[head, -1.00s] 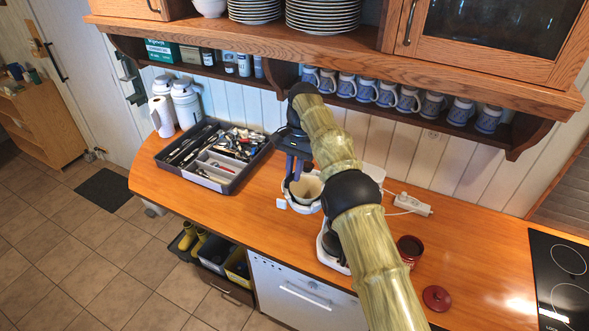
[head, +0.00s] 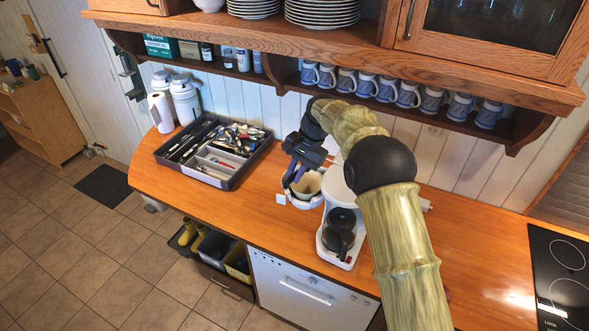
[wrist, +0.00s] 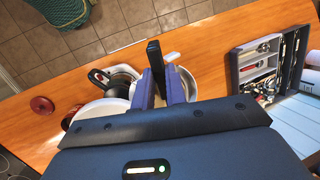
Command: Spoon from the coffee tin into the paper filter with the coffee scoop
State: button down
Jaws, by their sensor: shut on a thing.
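My gripper (head: 297,172) is above the paper filter (head: 308,187), which sits in the swung-out basket of the white coffee maker. In the wrist view my gripper (wrist: 160,92) is shut on the black handle of the coffee scoop (wrist: 154,52). The scoop's bowl is hidden, so I cannot tell whether it holds coffee. The rim of the filter basket (wrist: 190,84) shows just right of the fingers. The coffee tin (wrist: 70,115) is partly visible at the left of the wrist view; my arm hides it in the head view.
The coffee maker (head: 334,261) holds a dark glass carafe (head: 340,232). The tin's red lid (wrist: 42,104) lies near the tin. A grey utensil tray (head: 232,184) stands left of the filter. A shelf with hanging mugs (head: 388,91) is above the counter. The counter's front left is clear.

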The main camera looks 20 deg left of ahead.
jog(key=f+y+b, duration=0.1)
jog(key=y+b, duration=0.1)
jog(key=b, duration=0.1)
jog(key=d+f+t+y+b, duration=0.1)
jog(key=y+b, duration=0.1)
jog(key=y, duration=0.1)
jog(key=d+f+m+t+y+b, duration=0.1)
jog(key=f+y+b, duration=0.1)
jog(key=y+b, duration=0.1)
jog(key=shift+s+f+b, duration=0.1)
jog(key=shift+s+b, duration=0.15)
jog(key=shift+b, duration=0.05)
dwell(0.3)
jog(key=shift+a+b, duration=0.1)
jog(key=shift+b, duration=0.3)
jog(key=y+b, duration=0.1)
jog(key=b, duration=0.3)
jog(key=m+y+b, duration=0.1)
jog(key=b, duration=0.3)
jog(key=t+y+b, duration=0.1)
jog(key=y+b, duration=0.1)
jog(key=b, duration=0.1)
jog(key=shift+d+m+b, duration=0.3)
jog(key=shift+d+b, duration=0.05)
jog(key=shift+b, duration=0.05)
jog(key=shift+a+r+p, duration=0.1)
jog(key=shift+r+p, duration=0.35)
jog(key=shift+p, duration=0.75)
